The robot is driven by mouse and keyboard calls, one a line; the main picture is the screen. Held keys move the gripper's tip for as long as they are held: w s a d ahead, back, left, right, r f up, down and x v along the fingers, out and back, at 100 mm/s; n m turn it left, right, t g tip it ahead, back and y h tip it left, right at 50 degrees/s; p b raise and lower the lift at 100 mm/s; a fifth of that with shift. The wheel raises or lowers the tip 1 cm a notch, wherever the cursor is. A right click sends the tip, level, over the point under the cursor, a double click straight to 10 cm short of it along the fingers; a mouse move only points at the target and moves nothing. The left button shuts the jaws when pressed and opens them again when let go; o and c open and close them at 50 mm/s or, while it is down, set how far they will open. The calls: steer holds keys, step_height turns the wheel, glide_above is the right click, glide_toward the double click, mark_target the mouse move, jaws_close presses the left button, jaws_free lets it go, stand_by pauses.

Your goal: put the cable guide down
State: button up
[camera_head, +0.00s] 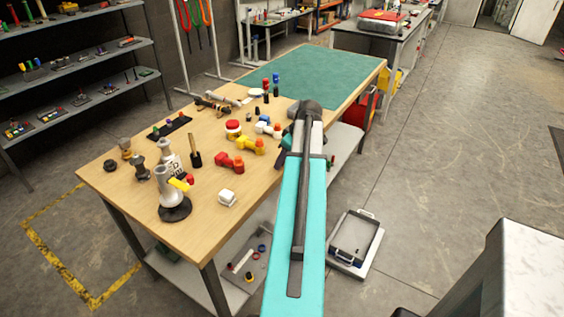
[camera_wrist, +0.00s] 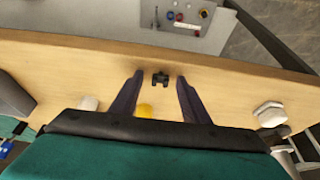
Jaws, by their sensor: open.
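A small black piece, which I take to be the cable guide (camera_wrist: 160,78), lies on the wooden table (camera_wrist: 60,70) in the wrist view, near the table's edge. My gripper (camera_wrist: 160,80) is open, with one dark finger on each side of the piece. There are visible gaps between the piece and both fingers. Whether it rests fully on the wood is hard to tell. In the head view my arm covers that spot, and the cable guide cannot be made out there.
A yellow item (camera_wrist: 145,110) and a white piece (camera_wrist: 270,114) are near my gripper. The green mat (camera_head: 315,78) at the far end is mostly clear.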

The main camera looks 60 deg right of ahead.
stand_by(0.5)
jaws_close()
steer(key=shift+r, duration=0.1)
steer(key=shift+r+b, duration=0.65)
steer(key=shift+r, duration=0.9)
steer(key=s+a+r+b, duration=0.1)
steer(key=s+a, duration=0.1)
steer(key=s, duration=0.5)
steer(key=s+a+b, duration=0.2)
steer(key=s+a, duration=0.1)
steer(key=s, duration=0.5)
steer(key=shift+r, duration=0.4)
